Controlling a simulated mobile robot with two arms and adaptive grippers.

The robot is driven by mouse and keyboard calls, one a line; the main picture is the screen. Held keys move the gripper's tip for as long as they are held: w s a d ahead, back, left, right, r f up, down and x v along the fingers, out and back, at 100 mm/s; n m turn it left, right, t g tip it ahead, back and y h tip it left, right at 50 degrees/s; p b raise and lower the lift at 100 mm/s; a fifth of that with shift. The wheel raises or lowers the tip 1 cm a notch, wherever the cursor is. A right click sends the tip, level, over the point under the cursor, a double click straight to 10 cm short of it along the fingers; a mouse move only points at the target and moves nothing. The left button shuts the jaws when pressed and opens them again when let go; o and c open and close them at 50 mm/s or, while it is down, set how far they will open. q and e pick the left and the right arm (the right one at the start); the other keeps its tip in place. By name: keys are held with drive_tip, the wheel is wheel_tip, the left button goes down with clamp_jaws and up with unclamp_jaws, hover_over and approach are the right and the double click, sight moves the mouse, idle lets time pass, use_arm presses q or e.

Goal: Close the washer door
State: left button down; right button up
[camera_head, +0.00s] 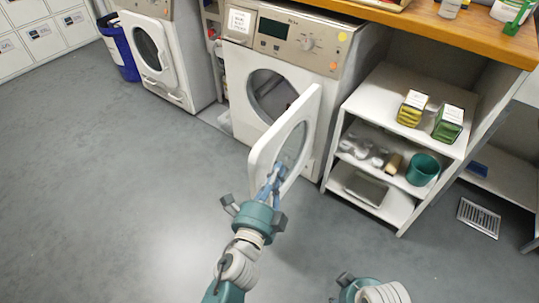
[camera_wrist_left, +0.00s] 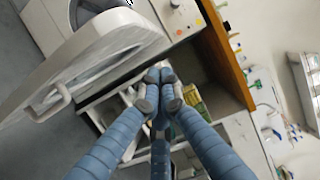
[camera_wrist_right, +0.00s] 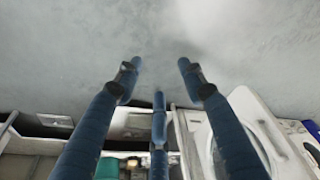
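The washer door (camera_head: 264,156), a white frame with a round glass, stands open in the head view, sticking out from the washer (camera_head: 295,53). The washer's round opening (camera_head: 268,95) is exposed. My left gripper (camera_head: 272,180) overlaps the lower part of the door in the head view. In the left wrist view its blue fingers (camera_wrist_left: 159,78) meet at the tips with nothing seen between them; the door (camera_wrist_left: 95,50) is to their left, with a handle (camera_wrist_left: 50,104). I cannot tell whether they touch the door. My right gripper (camera_wrist_right: 160,72) has its fingers spread and empty over the floor.
A white shelf unit (camera_head: 385,97) with boxes and a green cup (camera_head: 422,169) stands right of the washer. A wooden counter (camera_head: 450,32) runs above. Another washer (camera_head: 190,50) and a blue bin (camera_head: 118,47) are at the left. The grey floor (camera_head: 110,180) in front is clear.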

sight(269, 155)
use_arm(q)
drive_tip(key=w+a, duration=0.2)
drive_tip(key=w, duration=0.4)
drive_tip(key=shift+w+p, duration=0.2)
drive_tip(key=shift+p, duration=0.15)
use_arm(e)
wheel_tip(269, 155, down, 3)
drive_tip(key=shift+r, duration=0.15)
